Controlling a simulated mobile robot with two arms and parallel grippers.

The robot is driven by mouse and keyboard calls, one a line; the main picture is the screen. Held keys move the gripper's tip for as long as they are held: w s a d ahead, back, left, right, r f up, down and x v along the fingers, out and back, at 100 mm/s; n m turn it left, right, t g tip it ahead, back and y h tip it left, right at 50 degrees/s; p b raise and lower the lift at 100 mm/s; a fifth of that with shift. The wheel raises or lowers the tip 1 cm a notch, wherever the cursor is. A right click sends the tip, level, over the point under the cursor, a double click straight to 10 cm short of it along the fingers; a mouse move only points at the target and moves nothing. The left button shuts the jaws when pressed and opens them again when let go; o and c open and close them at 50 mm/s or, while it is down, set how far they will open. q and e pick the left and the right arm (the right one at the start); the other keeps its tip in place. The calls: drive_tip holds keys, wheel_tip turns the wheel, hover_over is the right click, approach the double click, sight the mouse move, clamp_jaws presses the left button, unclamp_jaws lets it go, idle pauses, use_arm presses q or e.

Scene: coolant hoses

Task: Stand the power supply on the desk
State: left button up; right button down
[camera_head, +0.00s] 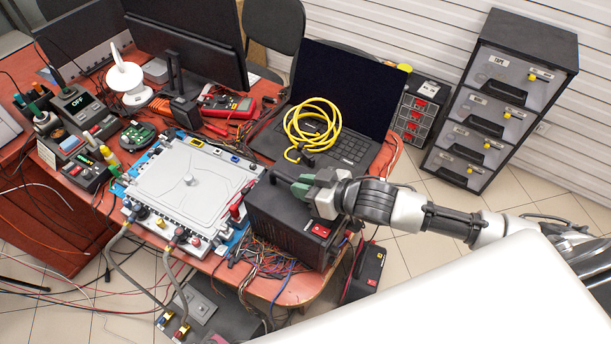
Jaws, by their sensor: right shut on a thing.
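The power supply (285,225) is a black box with a red switch, at the desk's front right corner. It appears to stand on the desk (322,281), with colored wires around its base. My right gripper (296,184) reaches in from the right and is shut at the box's top edge, on its dark upper part. The gripper hides part of the top. My left gripper is not in view.
A grey plate with hoses (187,180) lies left of the power supply. An open laptop (343,100) with a coiled yellow cable (312,128) is behind it. A drawer cabinet (500,100) stands at the right on the tiled floor.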

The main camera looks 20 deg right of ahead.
drive_tip(key=shift+w+a, duration=0.1)
idle(0.3)
drive_tip(key=c, duration=1.4)
unclamp_jaws()
drive_tip(key=shift+f, duration=0.45)
drive_tip(key=o, duration=0.3)
drive_tip(key=shift+s+r, duration=0.1)
drive_tip(key=shift+s, duration=0.1)
wheel_tip(320, 180, up, 3)
drive_tip(key=b, duration=0.2)
hover_over(340, 217)
drive_tip(key=shift+r, duration=0.15)
drive_tip(key=shift+v, duration=1.3)
drive_tip(key=shift+r, duration=0.15)
